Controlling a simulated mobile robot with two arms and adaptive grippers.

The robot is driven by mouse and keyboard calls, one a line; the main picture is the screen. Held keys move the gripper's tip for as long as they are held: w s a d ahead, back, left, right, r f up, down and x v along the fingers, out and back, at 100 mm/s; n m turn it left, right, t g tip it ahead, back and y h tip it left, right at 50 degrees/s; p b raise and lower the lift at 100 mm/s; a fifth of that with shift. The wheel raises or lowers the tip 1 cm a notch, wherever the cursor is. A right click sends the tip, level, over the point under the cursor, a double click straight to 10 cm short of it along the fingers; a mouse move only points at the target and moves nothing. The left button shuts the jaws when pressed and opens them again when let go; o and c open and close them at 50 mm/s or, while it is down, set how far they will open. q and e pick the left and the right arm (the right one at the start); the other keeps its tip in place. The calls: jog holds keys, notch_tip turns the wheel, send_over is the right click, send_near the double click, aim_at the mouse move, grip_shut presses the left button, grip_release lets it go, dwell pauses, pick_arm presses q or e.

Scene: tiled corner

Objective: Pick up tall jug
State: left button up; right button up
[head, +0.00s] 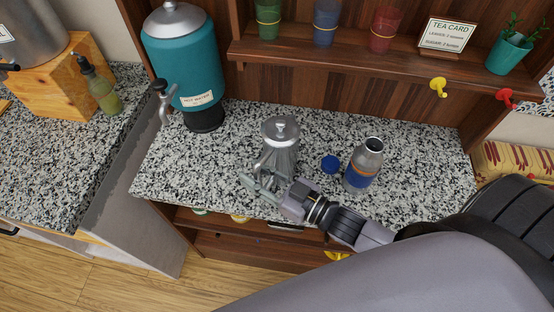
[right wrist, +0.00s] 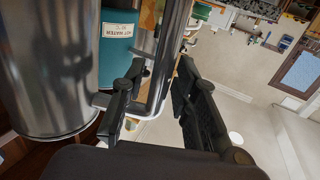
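The tall jug (head: 281,136) is a silver metal vessel with a domed, knobbed lid. It stands upright near the middle of the speckled counter. My right gripper (head: 262,188) is at the jug's front, low at its handle side. In the right wrist view the jug's shiny body (right wrist: 48,75) fills the left, and its handle (right wrist: 168,60) passes between the two fingers of my right gripper (right wrist: 158,92). The fingers are apart, with a gap visible beside the handle. My left gripper is not in view.
A blue cap (head: 331,164) and an open steel bottle with a blue band (head: 364,166) stand right of the jug, close to my right arm. A teal hot water urn (head: 185,62) stands back left. A wooden shelf (head: 330,50) with cups overhangs the back. Counter left of the jug is clear.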

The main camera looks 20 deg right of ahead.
grip_shut()
dwell(0.7)
jog(key=shift+r, duration=0.1)
